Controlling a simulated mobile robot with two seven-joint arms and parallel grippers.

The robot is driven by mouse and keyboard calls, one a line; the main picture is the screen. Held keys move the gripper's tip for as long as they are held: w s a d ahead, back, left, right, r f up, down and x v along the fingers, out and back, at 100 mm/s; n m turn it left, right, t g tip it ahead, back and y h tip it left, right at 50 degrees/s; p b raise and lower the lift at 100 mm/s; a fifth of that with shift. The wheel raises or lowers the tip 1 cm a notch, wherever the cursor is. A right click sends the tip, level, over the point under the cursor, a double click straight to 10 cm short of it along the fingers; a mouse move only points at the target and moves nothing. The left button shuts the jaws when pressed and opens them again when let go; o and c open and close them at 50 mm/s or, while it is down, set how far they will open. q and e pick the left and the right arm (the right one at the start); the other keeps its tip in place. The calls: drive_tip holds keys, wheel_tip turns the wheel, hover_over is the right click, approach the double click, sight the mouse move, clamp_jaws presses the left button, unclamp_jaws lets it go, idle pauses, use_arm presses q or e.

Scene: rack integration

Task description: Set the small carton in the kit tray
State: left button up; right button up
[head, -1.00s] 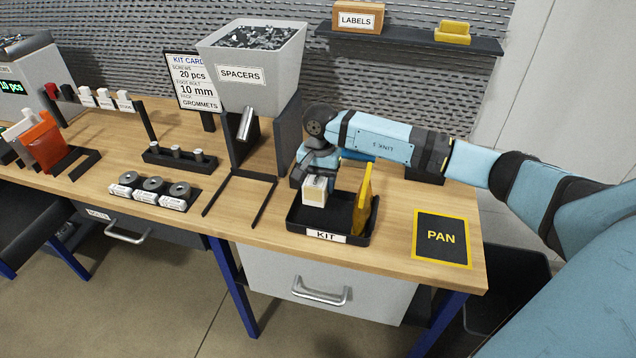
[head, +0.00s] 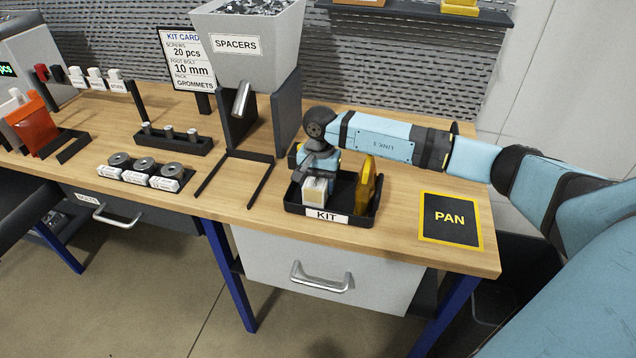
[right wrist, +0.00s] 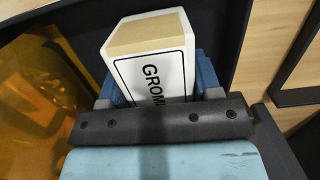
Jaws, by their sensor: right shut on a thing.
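The small carton (head: 315,190) is white with a tan end and stands in the left part of the black kit tray (head: 352,219). In the right wrist view the carton (right wrist: 150,60) shows a label beginning "GROM". My right gripper (head: 318,176) is shut on the carton from above, its blue fingers on either side in the right wrist view (right wrist: 155,88). Whether the carton's base touches the tray floor is hidden. An amber pouch (head: 366,187) stands in the right part of the tray, apart from the carton. My left gripper is not in view.
A black PAN mat (head: 450,218) lies to the right of the tray. The spacer hopper (head: 245,45) and its black stand rise behind left.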

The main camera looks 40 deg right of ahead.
drive_tip(key=shift+f+b, duration=0.3)
idle(0.4)
drive_tip(key=o, duration=1.1)
drive_tip(key=r, duration=0.4)
drive_tip(key=d+r, duration=0.1)
drive_tip(key=r, duration=0.4)
drive_tip(key=w+r+b, duration=0.1)
drive_tip(key=r, duration=0.4)
drive_tip(key=shift+d, duration=0.15)
drive_tip(key=shift+f, duration=0.15)
